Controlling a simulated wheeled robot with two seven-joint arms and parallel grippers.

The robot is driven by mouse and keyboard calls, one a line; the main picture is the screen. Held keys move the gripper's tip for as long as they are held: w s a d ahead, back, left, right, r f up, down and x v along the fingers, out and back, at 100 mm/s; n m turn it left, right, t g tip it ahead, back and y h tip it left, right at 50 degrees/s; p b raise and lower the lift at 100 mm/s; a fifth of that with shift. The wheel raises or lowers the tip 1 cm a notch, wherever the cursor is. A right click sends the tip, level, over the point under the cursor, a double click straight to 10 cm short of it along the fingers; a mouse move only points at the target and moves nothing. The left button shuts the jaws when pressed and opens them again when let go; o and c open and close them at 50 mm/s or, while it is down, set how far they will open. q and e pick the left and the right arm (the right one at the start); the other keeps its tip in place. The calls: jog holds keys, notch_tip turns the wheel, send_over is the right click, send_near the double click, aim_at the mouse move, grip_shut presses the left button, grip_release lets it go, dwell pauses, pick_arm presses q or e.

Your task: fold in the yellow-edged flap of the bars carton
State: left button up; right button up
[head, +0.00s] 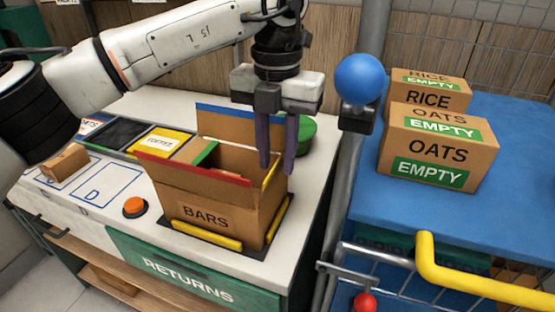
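The bars carton (213,216) stands on the white counter with its top open. Its yellow-edged flap (270,176) is on the right side, raised and seen nearly edge-on. The blue-edged flap (238,121) stands up at the back. The red-edged flap (193,168) slants outward at the front, and the green-edged flap (205,154) is on the left. My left gripper (277,172) points down over the carton's right side, its dark fingers apart and their tips close to the yellow-edged flap. Whether they touch it I cannot tell. My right gripper is out of view.
An orange button (135,207) is left of the carton, and yellow strips border its base. A green round object (305,134) is behind it. A blue ball (359,78) on a dark mount stands right of my gripper. Oats (438,148) and rice (428,92) boxes sit on a blue surface.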

pick_arm(q)
jog(key=shift+f, duration=0.85)
grip_shut()
jog(key=shift+h, duration=0.3)
jog(key=shift+w+a+f+g+h+b, duration=0.15)
jog(key=shift+a+g+h+b, duration=0.2)
jog(key=shift+h, duration=0.65)
jog(key=shift+w+a+r+g+h+b, duration=0.15)
jog(key=shift+a+g+h+b, duration=0.25)
jog(key=shift+h, duration=0.6)
jog(key=shift+w+a+f+g+h+b, duration=0.2)
jog(key=shift+a+h, duration=0.25)
jog(key=shift+h, duration=0.55)
jog(key=shift+r, duration=0.1)
